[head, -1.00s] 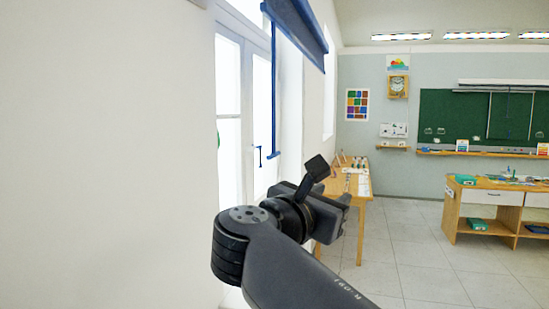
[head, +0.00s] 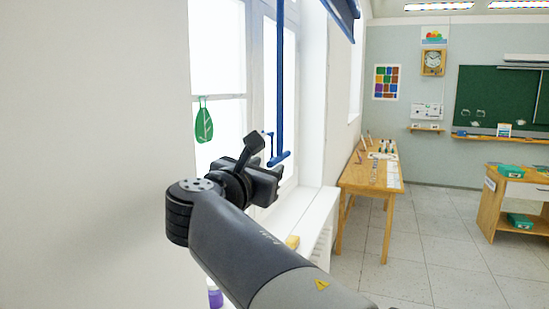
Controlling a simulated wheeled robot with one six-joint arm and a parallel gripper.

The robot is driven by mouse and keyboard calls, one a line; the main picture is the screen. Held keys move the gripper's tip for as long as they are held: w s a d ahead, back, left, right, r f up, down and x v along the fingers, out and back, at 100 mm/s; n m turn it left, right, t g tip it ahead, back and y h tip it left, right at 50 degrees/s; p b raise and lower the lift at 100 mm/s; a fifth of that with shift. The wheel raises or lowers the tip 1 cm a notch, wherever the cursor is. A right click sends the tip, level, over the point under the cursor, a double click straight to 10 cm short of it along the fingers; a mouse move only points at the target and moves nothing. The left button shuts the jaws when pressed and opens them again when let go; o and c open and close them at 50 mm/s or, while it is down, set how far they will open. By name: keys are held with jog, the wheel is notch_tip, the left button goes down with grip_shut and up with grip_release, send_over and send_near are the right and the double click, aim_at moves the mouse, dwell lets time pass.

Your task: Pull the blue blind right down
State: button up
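The blue blind (head: 345,12) is rolled up high at the window, and only its lower part shows at the top edge. A long blue pull rod (head: 280,80) hangs down from it and ends in a short blue crossbar (head: 280,159). My gripper (head: 270,180) is just below and close to the crossbar in the picture. I cannot tell whether they touch. The gripper is seen from behind and its fingertips are not clear, so its opening cannot be made out.
A white window sill (head: 308,212) with a small yellow item (head: 292,242) lies beyond my arm. A wooden table (head: 350,178) stands along the wall. A white wall fills the left.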

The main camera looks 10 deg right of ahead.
aim_at(275, 161)
jog(key=shift+p+x, duration=0.55)
jog(key=shift+x, duration=2)
jog(key=shift+c, duration=0.3)
grip_shut()
